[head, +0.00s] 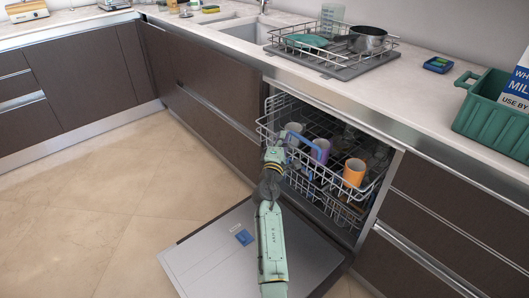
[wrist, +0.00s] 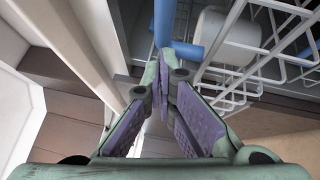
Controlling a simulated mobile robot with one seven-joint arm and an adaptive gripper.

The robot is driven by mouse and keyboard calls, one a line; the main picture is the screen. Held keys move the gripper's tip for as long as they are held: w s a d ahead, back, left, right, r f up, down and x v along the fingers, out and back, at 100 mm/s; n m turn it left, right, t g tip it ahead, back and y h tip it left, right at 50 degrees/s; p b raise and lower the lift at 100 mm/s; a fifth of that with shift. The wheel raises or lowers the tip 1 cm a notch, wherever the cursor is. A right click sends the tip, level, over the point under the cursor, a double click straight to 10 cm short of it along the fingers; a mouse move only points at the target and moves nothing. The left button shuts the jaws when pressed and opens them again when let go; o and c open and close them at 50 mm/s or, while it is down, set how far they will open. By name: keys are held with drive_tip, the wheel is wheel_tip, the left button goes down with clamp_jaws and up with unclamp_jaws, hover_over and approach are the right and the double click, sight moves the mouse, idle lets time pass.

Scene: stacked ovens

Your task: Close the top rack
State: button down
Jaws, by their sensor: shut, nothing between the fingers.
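The top rack (head: 335,186) is a white wire basket pulled out of the dishwasher below the counter. It holds cups, including an orange mug (head: 353,172) and a purple one (head: 320,151). My gripper (head: 276,154) is at the rack's front left, by the blue handle. In the wrist view my gripper (wrist: 166,55) is shut and empty, its tips just beside or against the blue bar; I cannot tell if they touch. White rack wires (wrist: 268,72) show at the right.
The dishwasher door (head: 205,262) is folded down below the rack, with a blue item (head: 244,237) on it. The countertop above carries a drying rack (head: 345,69) and a green crate (head: 490,122). The tiled floor at left is clear.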

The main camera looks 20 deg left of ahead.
drive_tip(key=w+d+b, duration=0.4)
drive_tip(key=w+d, duration=0.2)
drive_tip(key=w, duration=0.5)
drive_tip(key=shift+d, duration=0.25)
drive_tip(key=shift+d+r, duration=0.1)
